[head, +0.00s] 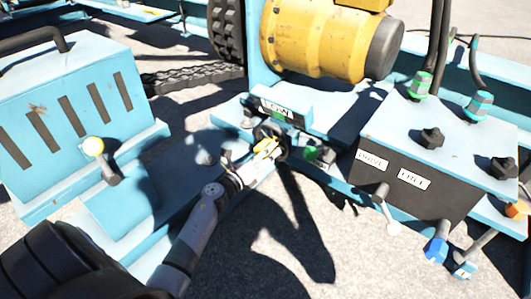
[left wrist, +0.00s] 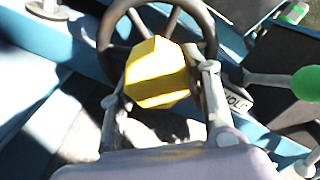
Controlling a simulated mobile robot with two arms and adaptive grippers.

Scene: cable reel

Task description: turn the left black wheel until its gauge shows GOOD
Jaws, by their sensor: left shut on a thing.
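The left black wheel (head: 284,151) stands on the blue frame in the middle of the head view, with a yellow faceted hub (head: 266,149). The left wrist view shows the spoked wheel rim (left wrist: 110,22) and the yellow hub (left wrist: 157,75) close up. My left gripper (head: 256,161) comes from the lower left and is shut on the hub; its fingers (left wrist: 158,88) lie on both sides of it. A blue gauge box (head: 290,106) with a white label and a green patch sits just behind the wheel. Its lettering is too small to read. My right gripper is out of view.
A black-fronted blue control box (head: 415,170) with labels, knobs and levers stands to the right. A yellow motor (head: 318,38) is behind. Bare concrete lies in front.

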